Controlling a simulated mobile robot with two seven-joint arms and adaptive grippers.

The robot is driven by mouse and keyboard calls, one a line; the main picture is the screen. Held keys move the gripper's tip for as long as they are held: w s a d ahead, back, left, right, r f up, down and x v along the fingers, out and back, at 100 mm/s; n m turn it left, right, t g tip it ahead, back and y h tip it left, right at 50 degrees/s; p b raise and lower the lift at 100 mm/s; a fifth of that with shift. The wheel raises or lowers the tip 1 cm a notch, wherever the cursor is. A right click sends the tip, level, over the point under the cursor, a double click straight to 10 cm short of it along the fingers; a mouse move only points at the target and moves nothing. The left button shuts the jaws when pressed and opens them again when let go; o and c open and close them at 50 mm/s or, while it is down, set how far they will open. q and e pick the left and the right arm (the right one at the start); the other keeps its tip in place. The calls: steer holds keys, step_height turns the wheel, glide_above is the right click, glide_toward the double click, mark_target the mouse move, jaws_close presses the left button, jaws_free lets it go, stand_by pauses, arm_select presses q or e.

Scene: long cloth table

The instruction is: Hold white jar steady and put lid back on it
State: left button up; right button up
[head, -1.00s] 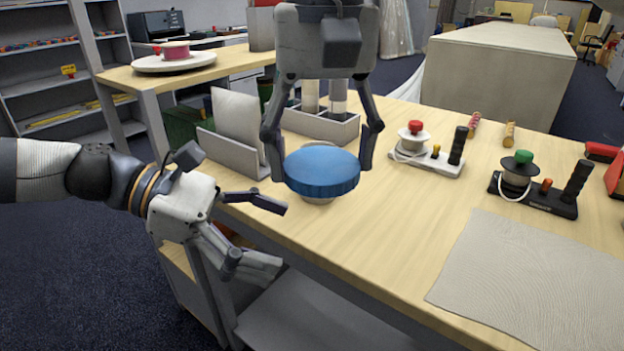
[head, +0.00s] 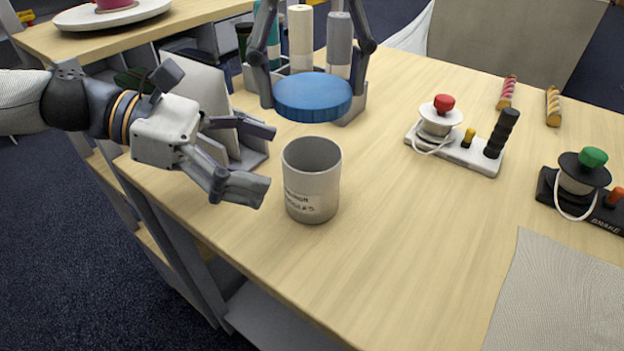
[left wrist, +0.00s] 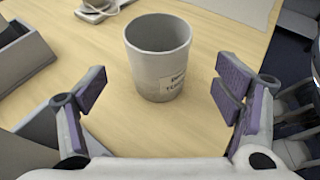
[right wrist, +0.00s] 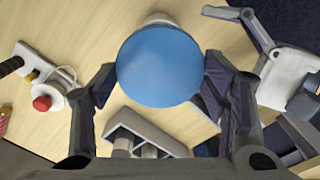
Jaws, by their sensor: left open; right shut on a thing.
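The white jar (head: 312,184) stands upright and open on the table, with dark lettering on its side. It also shows in the left wrist view (left wrist: 158,60), ahead of and between the spread fingers. My left gripper (head: 268,160) is open just left of the jar, apart from it. My right gripper (head: 313,92) is shut on the blue lid (head: 313,98) and holds it level, above and behind the jar. In the right wrist view the lid (right wrist: 160,68) sits between the fingers and hides most of the jar.
A grey divided holder (head: 352,105) with rolls stands behind the lid. A grey upright rack (head: 250,152) is close behind my left gripper. A white device with a red knob (head: 455,150) is to the right, and a black one (head: 580,190) further right. The table's front right has a grey cloth (head: 560,290).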

mark_target(313, 174)
arm_select(q)
steer(key=x, duration=0.7)
steer(key=shift+w+d+f, duration=0.1)
steer(key=shift+d, duration=0.2)
arm_select(e)
steer(key=shift+w, duration=0.1)
arm_select(q)
steer(key=shift+c, duration=0.4)
steer(key=c, duration=1.7)
arm_select(e)
steer(key=shift+f, duration=2.6)
steer(key=shift+f, duration=0.9)
steer(key=shift+f, duration=0.45)
steer(key=shift+f, duration=0.1)
steer(key=shift+c, duration=0.2)
steer(key=shift+f, duration=0.3)
steer(key=shift+c, duration=1.2)
